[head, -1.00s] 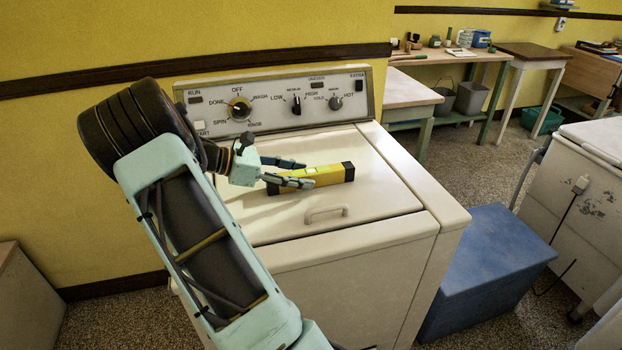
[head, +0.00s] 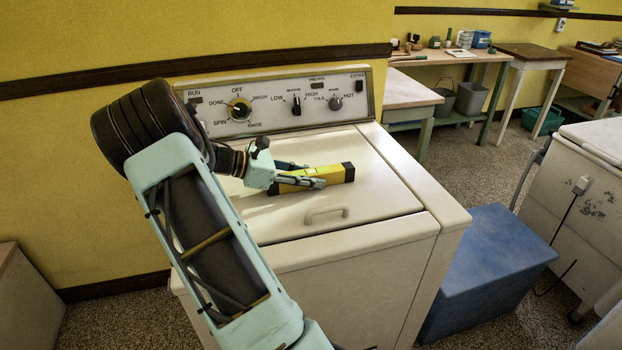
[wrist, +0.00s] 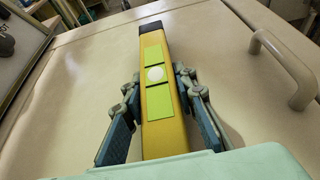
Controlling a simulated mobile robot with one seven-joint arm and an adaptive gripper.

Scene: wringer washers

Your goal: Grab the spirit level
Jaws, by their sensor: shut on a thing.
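The yellow spirit level (head: 327,174) with black ends lies on the white lid of the washer (head: 375,195). In the wrist view the spirit level (wrist: 158,110) runs lengthwise between my fingers, with green panels and a round white spot on its upper face. My gripper (head: 308,176) is shut on the level, with one finger on each long side. It also shows in the wrist view (wrist: 156,92). The near end of the level is hidden behind my gripper's body. The level appears to rest on the lid.
A lid handle (head: 326,213) stands up in front of the level. The control panel (head: 275,104) with knobs rises behind it. A blue box (head: 490,265) stands on the floor to the right. The lid is otherwise clear.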

